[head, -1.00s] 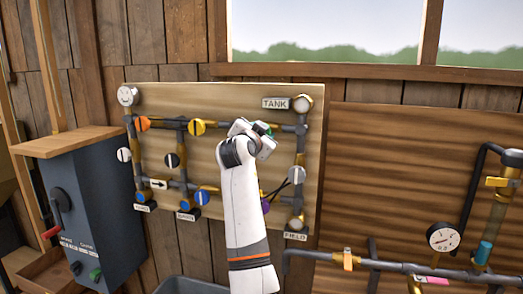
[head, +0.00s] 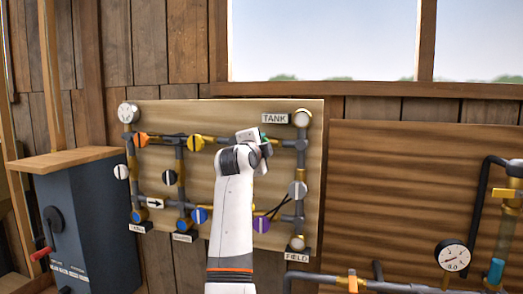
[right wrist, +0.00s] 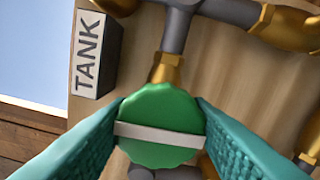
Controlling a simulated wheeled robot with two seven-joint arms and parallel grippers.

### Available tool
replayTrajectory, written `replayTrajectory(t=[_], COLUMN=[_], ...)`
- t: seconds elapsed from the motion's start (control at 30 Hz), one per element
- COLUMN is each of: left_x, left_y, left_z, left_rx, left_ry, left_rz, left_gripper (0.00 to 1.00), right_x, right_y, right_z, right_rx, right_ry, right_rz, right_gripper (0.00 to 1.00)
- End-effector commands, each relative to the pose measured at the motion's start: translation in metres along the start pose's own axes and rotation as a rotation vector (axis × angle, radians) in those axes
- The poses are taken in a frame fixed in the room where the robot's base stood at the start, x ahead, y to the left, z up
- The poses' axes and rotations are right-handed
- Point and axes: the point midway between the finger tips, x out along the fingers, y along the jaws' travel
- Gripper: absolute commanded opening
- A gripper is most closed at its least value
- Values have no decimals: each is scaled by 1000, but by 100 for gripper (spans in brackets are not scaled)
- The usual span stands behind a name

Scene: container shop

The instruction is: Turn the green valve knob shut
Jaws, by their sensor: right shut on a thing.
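The green valve knob (right wrist: 158,142) is round with a scalloped rim and a white bar across its face. It sits on a pipe with a brass fitting (right wrist: 167,68), and the bar lies roughly across that pipe. My right gripper (right wrist: 160,106) has its two teal fingers against opposite sides of the knob. In the head view my right gripper (head: 260,143) is at the board's upper pipe, and only a sliver of green shows past it. My left gripper is not in view.
The wooden board (head: 215,112) carries pipes and other knobs: orange (head: 141,140), yellow (head: 196,143), blue (head: 199,215) and purple (head: 261,225). The TANK label (right wrist: 87,52) is close to the gripper. A grey box (head: 85,215) stands left, a gauge (head: 453,256) right.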

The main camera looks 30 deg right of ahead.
Motion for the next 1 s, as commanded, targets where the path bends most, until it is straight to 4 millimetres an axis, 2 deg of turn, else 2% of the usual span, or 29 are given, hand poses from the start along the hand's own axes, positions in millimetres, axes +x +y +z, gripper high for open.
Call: replayTrajectory(t=[0.63,0.67,0.77,1.0], left_x=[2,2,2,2], left_y=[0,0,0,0], left_z=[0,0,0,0], left_rx=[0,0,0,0], left_ry=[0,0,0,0], left_rz=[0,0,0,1], left_gripper=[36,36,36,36], right_x=[0,0,0,0], right_y=[-2,-2,-2,-1], right_z=[0,0,0,0], right_rx=[52,52,51,50], right_ry=[1,1,1,0], right_rz=[-4,-4,-3,-2], right_gripper=[22,48,64,66])
